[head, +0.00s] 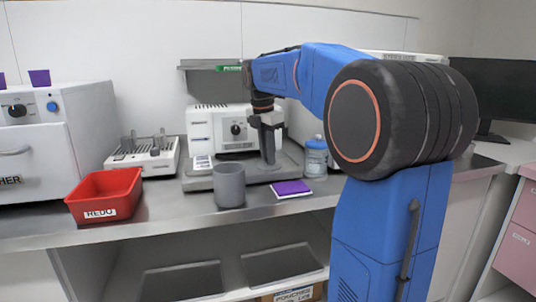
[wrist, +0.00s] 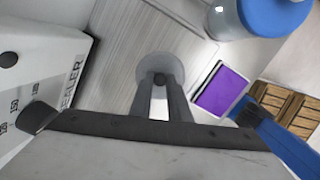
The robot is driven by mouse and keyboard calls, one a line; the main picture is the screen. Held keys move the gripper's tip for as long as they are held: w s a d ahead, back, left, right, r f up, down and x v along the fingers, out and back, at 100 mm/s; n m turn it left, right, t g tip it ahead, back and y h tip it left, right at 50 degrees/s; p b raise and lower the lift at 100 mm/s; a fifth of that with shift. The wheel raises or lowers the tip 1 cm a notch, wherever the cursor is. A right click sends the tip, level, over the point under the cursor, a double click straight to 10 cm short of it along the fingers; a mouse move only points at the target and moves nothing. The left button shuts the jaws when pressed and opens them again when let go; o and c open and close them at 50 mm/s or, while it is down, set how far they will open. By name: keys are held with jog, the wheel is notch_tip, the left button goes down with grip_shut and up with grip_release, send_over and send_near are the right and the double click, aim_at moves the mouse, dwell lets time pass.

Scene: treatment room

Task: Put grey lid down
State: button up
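The grey lid (wrist: 160,63) is a round disc with a dark knob, seen from above in the wrist view. My gripper (wrist: 161,82) has its two fingertips closed in on the knob. In the head view my gripper (head: 268,158) points straight down just in front of the white sealer, low over the grey metal platform (head: 205,183). The lid is hard to make out there, and I cannot tell whether it touches the platform. A grey open cup (head: 229,186) stands upright to the left front of my gripper.
The white sealer (head: 222,130) stands close behind my gripper. A purple pad (head: 291,188) lies in front, and a blue-capped jar (head: 315,157) stands to the right. A red bin (head: 104,195) and a white rack (head: 143,157) are at left. Bare counter shows between bin and cup.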

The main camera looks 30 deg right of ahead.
aim_at(265, 165)
jog(key=o, duration=0.4)
jog(key=r, duration=0.4)
jog(key=a+r, duration=0.1)
jog(key=r, duration=0.7)
jog(key=shift+s+a+r, duration=0.1)
jog(key=shift+s+a, duration=0.2)
